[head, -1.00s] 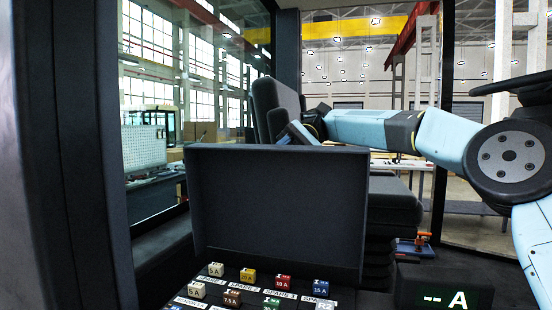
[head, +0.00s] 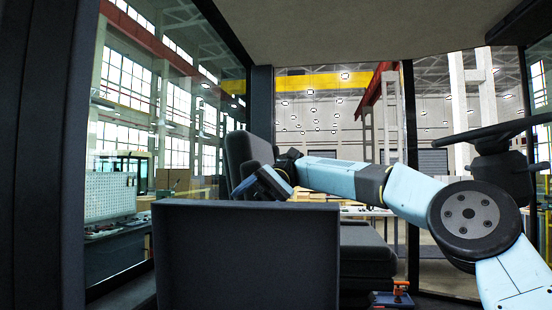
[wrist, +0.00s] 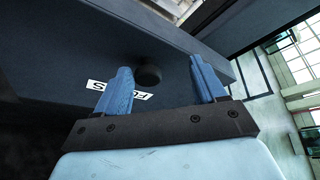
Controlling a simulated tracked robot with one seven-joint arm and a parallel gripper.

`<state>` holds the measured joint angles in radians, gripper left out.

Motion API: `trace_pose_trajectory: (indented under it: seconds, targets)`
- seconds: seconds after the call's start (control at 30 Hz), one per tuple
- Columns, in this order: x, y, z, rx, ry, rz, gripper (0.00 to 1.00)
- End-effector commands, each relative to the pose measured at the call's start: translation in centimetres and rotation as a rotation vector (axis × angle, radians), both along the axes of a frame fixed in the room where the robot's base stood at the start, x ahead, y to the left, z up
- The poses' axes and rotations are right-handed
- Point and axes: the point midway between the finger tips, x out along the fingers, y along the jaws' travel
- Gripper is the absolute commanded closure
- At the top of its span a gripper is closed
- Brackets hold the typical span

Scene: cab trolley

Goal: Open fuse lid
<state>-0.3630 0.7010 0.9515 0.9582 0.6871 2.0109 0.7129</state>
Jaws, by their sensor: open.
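The fuse lid (head: 246,258) is a dark flat panel standing upright in the head view, its lower part cut off by the picture's bottom edge. In the wrist view, the lid (wrist: 60,50) shows a white FUSES label (wrist: 103,86), partly covered by a finger, and a round black knob (wrist: 148,74). My gripper (wrist: 160,68) has its two blue fingers spread apart, with the knob seen between and beyond them. Nothing is held. I cannot tell whether a finger touches the lid. In the head view, my gripper (head: 262,185) is above and behind the lid's top edge.
A dark seat (head: 368,250) stands behind the lid. A steering wheel (head: 490,140) is at the right, close to my arm. A small orange and blue item (head: 398,296) lies at the bottom. Cab pillars and windows stand at the left.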

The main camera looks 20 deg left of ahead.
Motion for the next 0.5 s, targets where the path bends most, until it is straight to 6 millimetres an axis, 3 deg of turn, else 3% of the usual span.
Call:
trace_pose_trajectory:
  seconds: [0.03, 0.4, 0.5]
  targets:
    - [-0.4, -0.5, 1.2, 0.009, -0.001, -0.001, 0.40]
    - [-3.7, -4.1, 6.8, 0.007, -0.001, -0.001, 0.40]
    - [-4.7, -5.2, 7.3, 0.003, -0.003, -0.002, 0.40]
